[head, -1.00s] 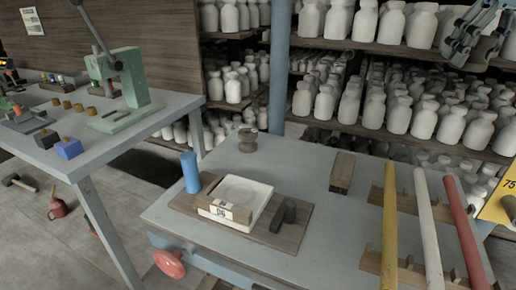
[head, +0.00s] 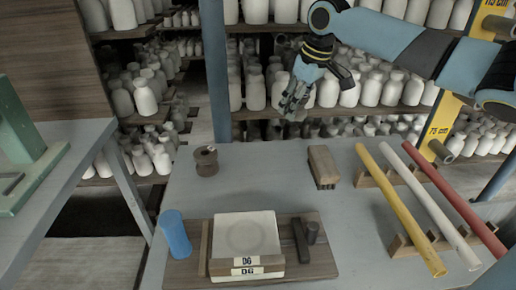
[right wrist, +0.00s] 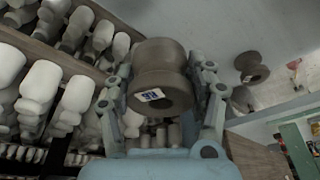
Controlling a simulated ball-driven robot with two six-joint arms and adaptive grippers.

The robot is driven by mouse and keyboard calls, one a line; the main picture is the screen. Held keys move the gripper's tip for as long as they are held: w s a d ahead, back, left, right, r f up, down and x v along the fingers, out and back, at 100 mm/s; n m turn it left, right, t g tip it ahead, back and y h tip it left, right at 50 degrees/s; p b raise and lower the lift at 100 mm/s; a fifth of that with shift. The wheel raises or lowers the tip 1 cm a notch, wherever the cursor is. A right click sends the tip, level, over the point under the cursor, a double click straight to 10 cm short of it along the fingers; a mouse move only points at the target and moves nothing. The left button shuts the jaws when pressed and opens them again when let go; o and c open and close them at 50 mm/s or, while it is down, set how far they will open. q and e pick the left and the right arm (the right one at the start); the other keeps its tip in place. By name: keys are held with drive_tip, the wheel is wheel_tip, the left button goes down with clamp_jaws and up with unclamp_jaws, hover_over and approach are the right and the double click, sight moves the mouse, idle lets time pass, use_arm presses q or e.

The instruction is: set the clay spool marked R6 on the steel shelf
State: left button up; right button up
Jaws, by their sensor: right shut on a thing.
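My right gripper (head: 292,100) is up behind the table's back edge, in front of the bottle racks, in the head view. In the right wrist view its fingers (right wrist: 163,100) are shut on a brown clay spool (right wrist: 160,62) with a small white label, whose mark I cannot read for sure. That spool is hard to make out in the head view. Another brown spool (head: 206,161) stands upright on the table at the back left; a similar one (right wrist: 251,66) shows in the right wrist view. I cannot pick out the steel shelf for certain. My left gripper is not in view.
Wooden racks of white bottles (head: 372,88) fill the back, with a blue post (head: 215,70).

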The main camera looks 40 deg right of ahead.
hover_over(255, 166)
drive_tip(key=s, duration=0.1)
wheel_tip(255, 166, down, 7)
drive_tip(key=shift+d+f, duration=0.1)
drive_tip(key=shift+f, duration=0.1)
drive_tip(key=shift+f+b, duration=0.35)
drive_tip(key=shift+f, duration=1.65)
drive_tip(key=shift+f, duration=0.1)
drive_tip(key=o, duration=1.4)
drive_tip(key=p+v, duration=0.1)
drive_tip(key=v, duration=1.1)
drive_tip(key=shift+s+p, duration=0.1)
drive_tip(key=shift+p, duration=0.3)
drive_tip(key=shift+r, duration=0.2)
